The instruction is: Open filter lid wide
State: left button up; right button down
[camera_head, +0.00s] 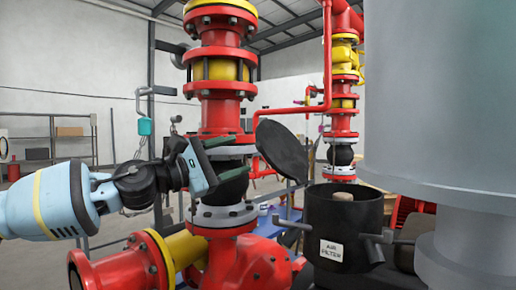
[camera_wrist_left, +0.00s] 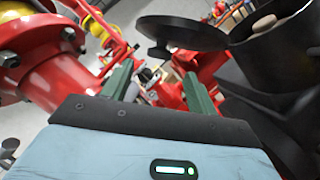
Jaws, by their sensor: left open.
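The filter lid (camera_head: 281,149) is a dark round disc. It stands raised and steeply tilted at the left side of the black filter housing (camera_head: 340,225), which bears an "AIR FILTER" label. The housing's mouth is uncovered and a tan element (camera_head: 342,196) shows inside. My left gripper (camera_head: 226,158) is open and empty, left of the lid and apart from it in the picture. In the left wrist view, the lid (camera_wrist_left: 184,34) lies beyond the two green fingers (camera_wrist_left: 158,90), with the housing (camera_wrist_left: 285,58) at upper right. My right gripper is not in view.
A red and yellow pipe column (camera_head: 220,75) rises behind my left gripper. A red pump body (camera_head: 245,262) sits below it. A large grey tank (camera_head: 440,110) fills the right side, close to the housing. A handle-like bracket (camera_head: 376,240) sticks out at the housing's right.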

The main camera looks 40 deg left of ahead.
aim_at(258, 149)
pick_arm(q)
jog(key=shift+b+x, duration=0.35)
jog(key=shift+x, duration=3.15)
grip_shut()
jog(key=shift+a, duration=0.1)
